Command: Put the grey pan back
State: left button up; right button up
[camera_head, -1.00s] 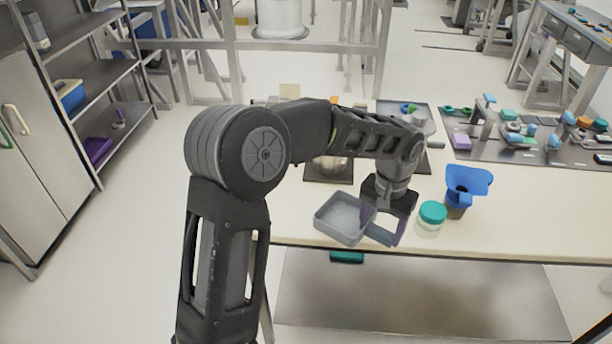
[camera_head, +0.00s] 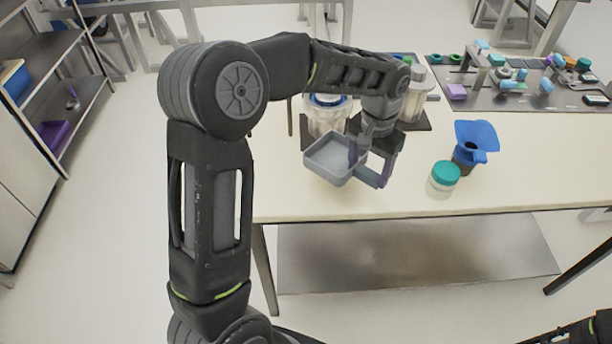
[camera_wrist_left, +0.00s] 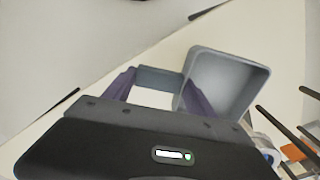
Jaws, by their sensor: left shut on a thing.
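The grey pan (camera_head: 325,162) is a shallow square tray at the left front part of the table (camera_head: 480,193). My left gripper (camera_head: 371,173) is beside it on the right, shut on the pan, with a grey bar between its purple fingers. In the left wrist view, the pan (camera_wrist_left: 232,82) is right of the fingers of my left gripper (camera_wrist_left: 157,92), and its inside looks empty. I cannot tell whether its underside touches the table. Part of my right arm shows at the lower right corner; its gripper is outside the view.
A jar with a teal lid (camera_head: 444,178) and a blue funnel (camera_head: 476,137) on a dark base stand to the right. Two devices with clear containers (camera_head: 325,118) (camera_head: 415,100) stand behind the pan. A grey mat (camera_head: 495,99) with several parts lies at the back right.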

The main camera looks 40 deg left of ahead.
pick_arm(q)
jog(key=s+a+r+m+b, duration=0.3)
jog(key=s+a+m+b, duration=0.2)
jog(key=s+a+m, duration=0.3)
jog(key=shift+s+a+m, duration=0.35)
jog(key=shift+a+m, duration=0.35)
jog(key=shift+a, duration=0.55)
jog(key=shift+f, duration=0.1)
jog(key=shift+f, duration=3)
jog(key=shift+f, duration=0.1)
notch_tip(320, 180, down, 3)
jog(key=shift+f, duration=0.3)
